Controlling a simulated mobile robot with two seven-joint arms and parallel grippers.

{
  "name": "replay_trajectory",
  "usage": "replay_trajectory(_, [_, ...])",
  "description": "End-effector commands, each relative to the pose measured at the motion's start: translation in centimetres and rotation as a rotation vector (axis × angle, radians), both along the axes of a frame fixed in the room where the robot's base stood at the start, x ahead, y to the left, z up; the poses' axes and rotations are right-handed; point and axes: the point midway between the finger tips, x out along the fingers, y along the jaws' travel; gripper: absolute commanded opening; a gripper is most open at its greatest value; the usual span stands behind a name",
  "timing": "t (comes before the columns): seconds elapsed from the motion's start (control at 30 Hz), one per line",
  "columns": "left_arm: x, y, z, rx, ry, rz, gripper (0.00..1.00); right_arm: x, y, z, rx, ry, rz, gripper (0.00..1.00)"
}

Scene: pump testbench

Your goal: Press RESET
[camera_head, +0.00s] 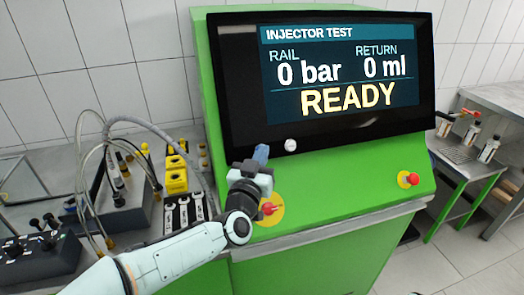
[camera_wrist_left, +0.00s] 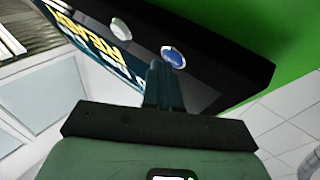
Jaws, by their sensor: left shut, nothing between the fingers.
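The green test bench (camera_head: 340,180) has a screen (camera_head: 340,75) reading INJECTOR TEST, 0 bar, 0 ml and READY. My left gripper (camera_head: 261,154) is shut and empty, with its fingers raised at the lower left of the screen's black frame. In the left wrist view the fingertips (camera_wrist_left: 160,68) are just beside a round blue button (camera_wrist_left: 173,57); I cannot tell whether they touch it. A white button (camera_head: 291,145) is to the right of the gripper in the head view and also shows in the wrist view (camera_wrist_left: 121,28). No RESET label is readable. My right gripper is out of view.
A red emergency stop (camera_head: 408,179) is at the panel's right. Wrenches (camera_head: 184,213), yellow blocks (camera_head: 176,174) and hoses are on the left. A side table (camera_head: 466,160) with bottles stands right.

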Motion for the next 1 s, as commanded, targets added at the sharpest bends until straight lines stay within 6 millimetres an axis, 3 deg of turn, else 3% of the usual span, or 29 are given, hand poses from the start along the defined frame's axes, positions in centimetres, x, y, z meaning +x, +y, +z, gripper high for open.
replay_trajectory(0.3, [-1.3,-0.4,0.6,0.000,0.001,0.000,0.00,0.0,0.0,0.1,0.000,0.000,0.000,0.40])
replay_trajectory(0.67, [-1.6,-0.5,0.8,0.000,0.000,0.000,0.00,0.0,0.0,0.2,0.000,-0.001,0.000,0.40])
replay_trajectory(1.0, [-4.4,-1.5,2.3,0.000,-0.001,-0.003,0.00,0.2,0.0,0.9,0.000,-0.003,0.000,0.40])
